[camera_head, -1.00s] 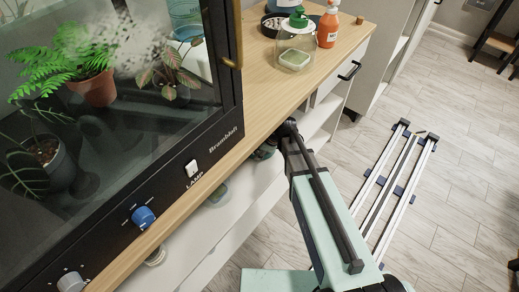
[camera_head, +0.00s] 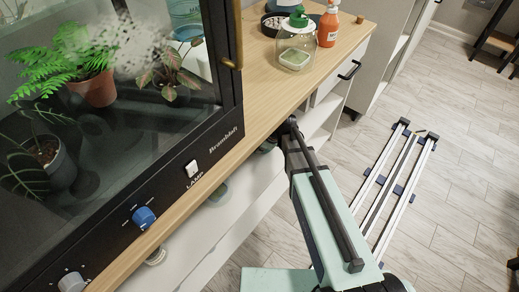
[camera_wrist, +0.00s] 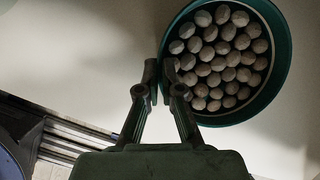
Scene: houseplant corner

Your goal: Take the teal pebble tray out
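The teal pebble tray (camera_wrist: 279,88) is round, filled with grey pebbles, and sits at the upper right of the wrist view against a pale surface. My gripper (camera_wrist: 161,74) is at the tray's left rim. Its fingertips are close together, one outside the rim and one over its inner side, so it looks shut on the rim. The contact itself is dark and small. In the head view my arm reaches to the shelving under the wooden top. The tray cannot be made out clearly there.
The wooden top (camera_head: 272,92) overhangs the open shelves. On it stand the plant cabinet (camera_head: 215,150), a green-capped jar (camera_head: 296,48) and an orange bottle (camera_head: 328,30). A dim round item (camera_head: 218,192) sits on a shelf. The floor (camera_head: 455,190) at right has free room around the rails.

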